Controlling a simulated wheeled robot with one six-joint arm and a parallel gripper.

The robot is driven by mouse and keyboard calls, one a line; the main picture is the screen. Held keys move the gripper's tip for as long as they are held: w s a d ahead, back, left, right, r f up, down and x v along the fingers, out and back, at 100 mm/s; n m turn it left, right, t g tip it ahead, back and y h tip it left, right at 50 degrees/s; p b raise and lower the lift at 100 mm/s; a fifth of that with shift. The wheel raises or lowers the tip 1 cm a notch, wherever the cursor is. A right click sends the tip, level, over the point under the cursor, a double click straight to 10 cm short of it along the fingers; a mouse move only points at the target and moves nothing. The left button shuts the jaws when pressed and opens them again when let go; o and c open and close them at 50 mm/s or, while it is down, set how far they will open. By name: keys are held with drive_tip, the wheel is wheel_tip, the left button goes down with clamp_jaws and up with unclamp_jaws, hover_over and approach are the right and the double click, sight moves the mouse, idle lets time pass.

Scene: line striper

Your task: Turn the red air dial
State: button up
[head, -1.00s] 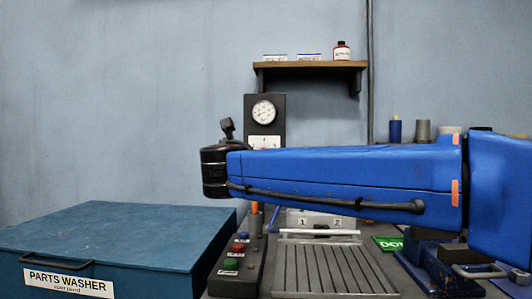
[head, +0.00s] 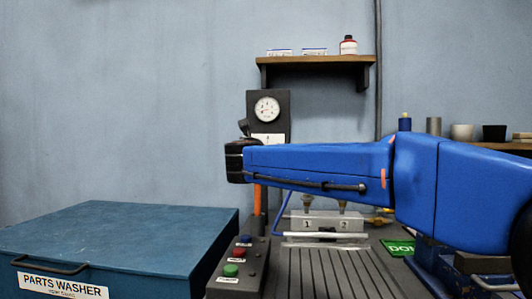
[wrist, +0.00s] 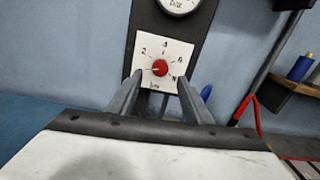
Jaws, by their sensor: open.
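The red air dial (wrist: 159,68) sits on a white numbered plate (wrist: 146,48) in the wrist view. The plate is on a dark upright panel (head: 283,102) below a round gauge (head: 267,109). My gripper (wrist: 160,78) is open, with its two grey fingers pointing at the dial, one at each lower side of it. I cannot tell how far the fingertips are from the dial.
A blue parts washer (head: 120,240) stands at the left. A control box with red, green and blue buttons (head: 236,262) and a ribbed plate (head: 325,272) lie below my arm. A shelf (head: 315,61) with small items is on the wall above. Several cups stand at the right.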

drive_tip(key=w, duration=0.7)
drive_tip(key=shift+d, duration=0.25)
drive_tip(key=c, duration=1.1)
